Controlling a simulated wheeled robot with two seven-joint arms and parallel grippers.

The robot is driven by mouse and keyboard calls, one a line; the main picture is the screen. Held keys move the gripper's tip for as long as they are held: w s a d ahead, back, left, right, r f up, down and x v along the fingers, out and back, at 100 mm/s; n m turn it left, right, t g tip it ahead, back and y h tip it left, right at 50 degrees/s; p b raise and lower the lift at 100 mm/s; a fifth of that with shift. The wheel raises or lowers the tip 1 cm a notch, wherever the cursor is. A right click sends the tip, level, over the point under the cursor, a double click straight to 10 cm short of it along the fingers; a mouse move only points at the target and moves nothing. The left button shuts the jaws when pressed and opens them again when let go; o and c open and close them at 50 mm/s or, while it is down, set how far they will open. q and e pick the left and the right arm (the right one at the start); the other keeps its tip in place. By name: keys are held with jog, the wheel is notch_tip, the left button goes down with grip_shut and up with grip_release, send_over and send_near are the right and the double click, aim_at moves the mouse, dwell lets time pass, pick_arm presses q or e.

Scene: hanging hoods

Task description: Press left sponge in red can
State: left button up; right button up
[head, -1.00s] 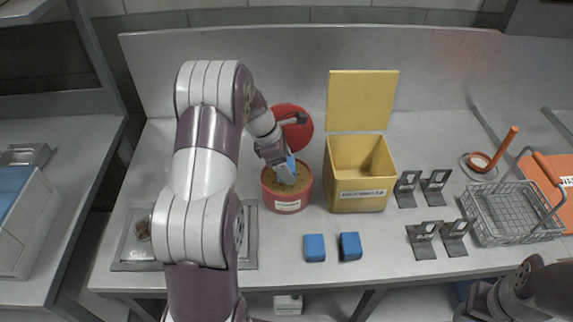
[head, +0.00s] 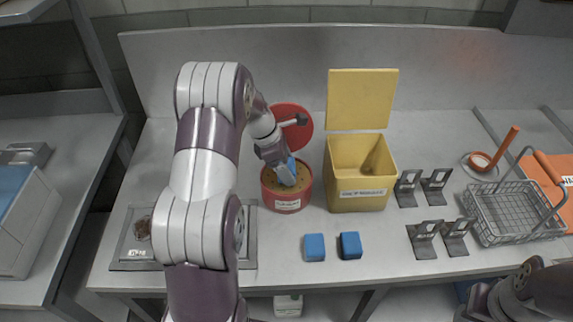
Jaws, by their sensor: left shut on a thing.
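The red can (head: 287,203) stands on the steel table with its round red lid (head: 296,122) open behind it. Its inside has a tan, dotted surface. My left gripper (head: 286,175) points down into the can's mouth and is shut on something. A bit of blue, likely a sponge (head: 291,166), shows at the fingers, but the fingers hide most of it. Two blue sponges, a left one (head: 314,247) and a right one (head: 350,245), lie apart on the table in front. My right arm shows at the lower right, with its gripper out of view.
An open yellow bin (head: 362,185) stands just right of the can. Several metal brackets (head: 424,238), a wire basket (head: 512,210) and an orange-handled tool (head: 496,150) are further right. A metal tray (head: 130,262) lies left, partly behind my arm.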

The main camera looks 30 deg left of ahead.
pick_arm(q)
jog(key=shift+f, duration=0.35)
jog(key=shift+f, duration=0.1)
dwell(1.6)
notch_tip(320, 180, up, 7)
jog(key=p, duration=0.7)
jog(key=shift+p, duration=0.4)
jog(key=shift+d, duration=0.1)
